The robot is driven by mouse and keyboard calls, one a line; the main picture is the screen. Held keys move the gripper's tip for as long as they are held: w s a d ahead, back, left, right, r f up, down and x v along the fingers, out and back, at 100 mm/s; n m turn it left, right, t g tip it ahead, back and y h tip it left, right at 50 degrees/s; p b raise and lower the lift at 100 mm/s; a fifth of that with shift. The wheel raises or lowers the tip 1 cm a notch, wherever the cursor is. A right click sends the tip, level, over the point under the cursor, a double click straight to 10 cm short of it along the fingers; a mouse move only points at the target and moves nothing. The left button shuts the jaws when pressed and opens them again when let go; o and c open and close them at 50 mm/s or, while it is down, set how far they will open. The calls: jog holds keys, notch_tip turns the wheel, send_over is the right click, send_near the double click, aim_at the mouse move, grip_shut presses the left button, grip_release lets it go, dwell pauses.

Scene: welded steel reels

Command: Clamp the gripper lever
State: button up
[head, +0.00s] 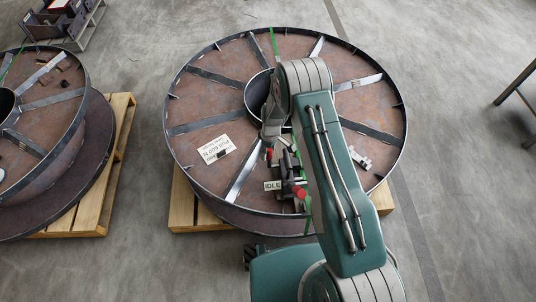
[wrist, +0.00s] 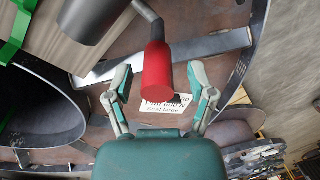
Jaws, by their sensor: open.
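The lever has a red grip (wrist: 157,70) on a bent grey rod (wrist: 148,12) in the wrist view. My gripper (wrist: 163,92) is open, with one finger on each side of the red grip and visible gaps to both. I cannot tell how deep the grip sits between the fingers. In the head view a strapping tool (head: 285,172) with red parts and an IDLE label (head: 273,185) sits on the large steel reel (head: 206,106). My gripper is over the tool's upper end there, its fingers mostly hidden by my arm.
A green strap (head: 274,45) crosses the reel near its hub opening. A white printed card (head: 215,149) lies on the reel face. The reel rests on a wooden pallet (head: 183,205). A second reel (head: 60,155) stands at left. Open floor lies at right.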

jog(key=shift+s+f, duration=0.1)
jog(key=shift+f, duration=0.75)
jog(key=shift+d+f, duration=0.1)
jog(key=shift+d, duration=0.1)
